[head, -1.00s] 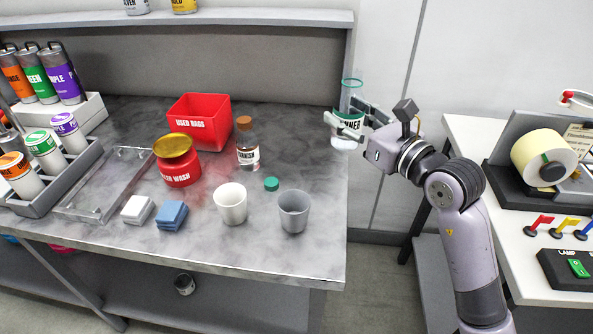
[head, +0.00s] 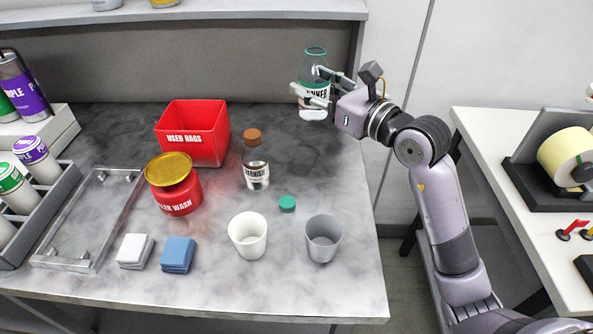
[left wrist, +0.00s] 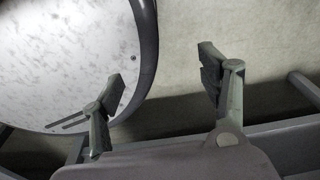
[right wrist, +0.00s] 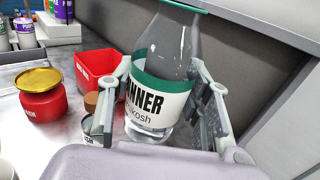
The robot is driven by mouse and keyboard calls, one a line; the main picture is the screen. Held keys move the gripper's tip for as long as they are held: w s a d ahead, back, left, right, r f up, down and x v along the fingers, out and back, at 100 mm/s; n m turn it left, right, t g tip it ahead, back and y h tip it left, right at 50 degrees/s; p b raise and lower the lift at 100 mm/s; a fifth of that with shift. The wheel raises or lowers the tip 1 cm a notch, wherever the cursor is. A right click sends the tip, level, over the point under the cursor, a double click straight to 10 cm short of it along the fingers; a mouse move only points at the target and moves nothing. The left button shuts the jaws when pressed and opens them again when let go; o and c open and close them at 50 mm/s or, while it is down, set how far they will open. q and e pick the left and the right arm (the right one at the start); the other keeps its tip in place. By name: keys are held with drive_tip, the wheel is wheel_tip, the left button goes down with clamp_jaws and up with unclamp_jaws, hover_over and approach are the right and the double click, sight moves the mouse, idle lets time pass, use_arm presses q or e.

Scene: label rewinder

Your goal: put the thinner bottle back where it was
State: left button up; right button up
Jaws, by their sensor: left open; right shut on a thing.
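The thinner bottle (head: 313,101) is clear with a white and green label and an uncapped green rim. It is held upright above the back right part of the bench. My right gripper (head: 318,90) is shut on it; in the right wrist view the bottle (right wrist: 162,85) stands between the two fingers (right wrist: 170,105). A small green cap (head: 287,204) lies on the bench. The varnish bottle (head: 256,166) with a cork-brown top stands to the left. My left gripper (left wrist: 165,95) is open and empty in the left wrist view, over the floor; it is not in the head view.
A red used rags bin (head: 192,135), a red wash can (head: 173,185), a white cup (head: 248,235) and a grey cup (head: 323,238) stand on the bench (head: 330,180). The bench's right back area is clear. A shelf (head: 220,13) runs above the back.

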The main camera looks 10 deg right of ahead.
drive_tip(key=f, duration=0.6)
drive_tip(key=f+b, duration=0.1)
drive_tip(key=f, duration=0.5)
drive_tip(key=f+b, duration=0.1)
drive_tip(key=f, duration=0.6)
drive_tip(key=shift+s+d, duration=0.2)
drive_tip(key=shift+s, duration=0.05)
drive_tip(key=shift+f, duration=0.25)
use_arm(q)
drive_tip(key=shift+s+d+f, duration=0.1)
drive_tip(key=shift+s+f, duration=0.2)
drive_tip(key=shift+f, duration=0.2)
drive_tip(key=shift+s+d+f, duration=0.1)
drive_tip(key=shift+s+f, duration=0.15)
drive_tip(key=shift+f, duration=0.2)
drive_tip(key=shift+s+f, duration=0.1)
use_arm(e)
drive_tip(key=shift+f, duration=0.1)
drive_tip(key=o, duration=1.2)
drive_tip(key=shift+o, duration=0.2)
